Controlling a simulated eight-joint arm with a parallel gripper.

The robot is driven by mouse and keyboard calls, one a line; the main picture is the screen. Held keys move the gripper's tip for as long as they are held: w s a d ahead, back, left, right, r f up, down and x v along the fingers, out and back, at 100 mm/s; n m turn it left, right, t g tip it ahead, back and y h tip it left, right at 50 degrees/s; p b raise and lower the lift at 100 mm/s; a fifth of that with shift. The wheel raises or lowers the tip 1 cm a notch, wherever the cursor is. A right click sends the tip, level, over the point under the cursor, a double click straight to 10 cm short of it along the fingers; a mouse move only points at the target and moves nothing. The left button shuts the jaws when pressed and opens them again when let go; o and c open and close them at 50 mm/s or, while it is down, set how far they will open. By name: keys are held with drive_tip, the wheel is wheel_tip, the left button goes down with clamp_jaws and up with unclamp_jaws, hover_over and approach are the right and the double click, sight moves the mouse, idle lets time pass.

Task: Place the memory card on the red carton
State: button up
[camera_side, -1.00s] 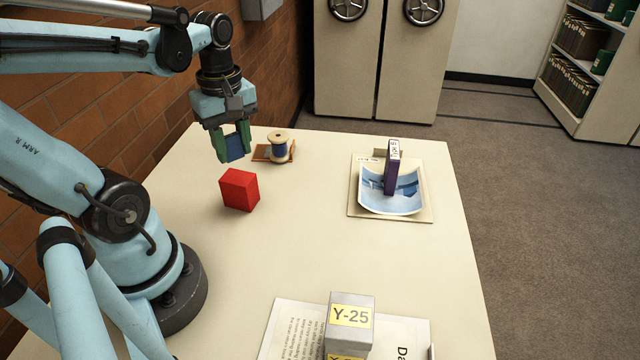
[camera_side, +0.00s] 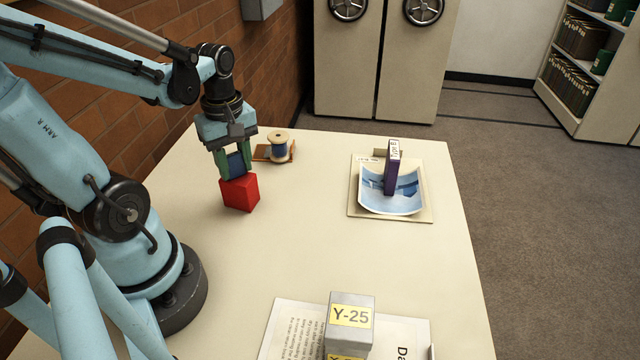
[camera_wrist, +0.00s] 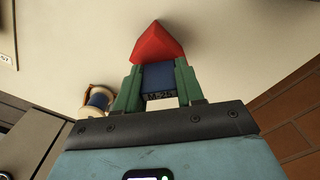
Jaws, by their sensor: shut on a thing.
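The memory card (camera_side: 236,163) is a small dark blue piece held upright between the green fingers of my gripper (camera_side: 235,168). My gripper is shut on it. The red carton (camera_side: 240,194) stands on the table right below, and the card's lower end is at or just above the carton's top; I cannot tell whether they touch. In the wrist view the blue card (camera_wrist: 158,78) sits between the fingertips (camera_wrist: 158,85), with a dark printed label at its near end. The red carton (camera_wrist: 157,45) shows just beyond it.
A thread spool (camera_side: 278,146) stands on a small brown base behind the carton. A purple box (camera_side: 391,168) stands on a curved blue picture to the right. A grey Y-25 block (camera_side: 350,312) stands on papers in front. The middle of the table (camera_side: 310,220) is clear.

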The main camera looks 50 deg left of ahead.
sight(233, 154)
drive_tip(key=shift+f, duration=0.15)
drive_tip(key=o, duration=1)
wheel_tip(233, 154, up, 12)
drive_tip(key=shift+r, duration=0.1)
drive_tip(key=w+d+f+m+t, duration=0.2)
drive_tip(key=d+m, duration=0.2)
drive_tip(key=m, duration=0.2)
drive_tip(key=w+d+f+m+t, duration=0.1)
drive_tip(key=w+d+m+t, duration=0.1)
drive_tip(key=m, duration=0.4)
drive_tip(key=w+d+f+m+t, duration=0.2)
drive_tip(key=w+d+m+t, duration=0.1)
drive_tip(key=w+d+m, duration=0.1)
drive_tip(key=shift+d+f+m, duration=0.3)
drive_tip(key=shift+d+m, duration=0.55)
drive_tip(key=shift+m, duration=0.15)
